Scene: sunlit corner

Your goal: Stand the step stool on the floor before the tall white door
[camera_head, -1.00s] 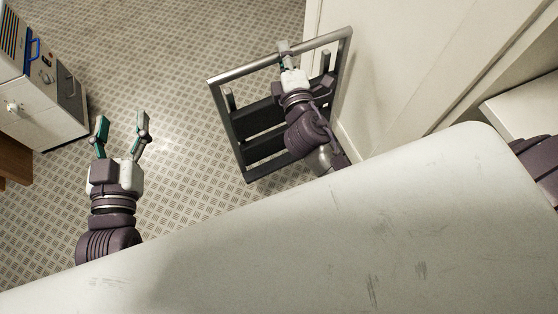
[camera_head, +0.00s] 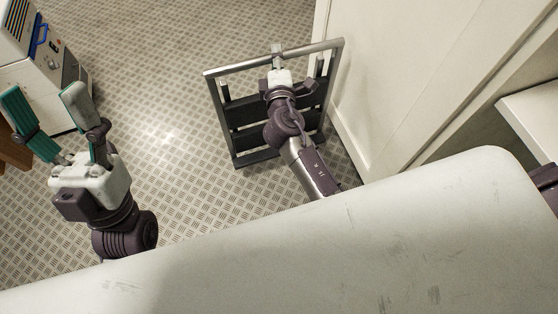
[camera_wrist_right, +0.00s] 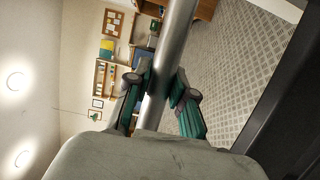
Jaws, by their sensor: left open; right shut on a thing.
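The step stool (camera_head: 228,120) has a grey metal top rail and dark treads. It is upright in the head view, beside the tall white door or panel (camera_head: 400,80) on the right; I cannot tell whether its feet touch the floor. My right gripper (camera_head: 277,50) is shut on the stool's top rail. In the right wrist view the fingers (camera_wrist_right: 160,92) close around the round metal rail (camera_wrist_right: 172,50). My left gripper (camera_head: 45,105) is open and empty at the left, well apart from the stool. My right arm hides part of the treads.
A white cabinet-like machine (camera_head: 35,75) with a blue handle stands at the upper left, by a brown wooden edge (camera_head: 14,152). A white ledge (camera_head: 530,115) juts out at the right. The patterned floor (camera_head: 160,80) between machine and stool is clear.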

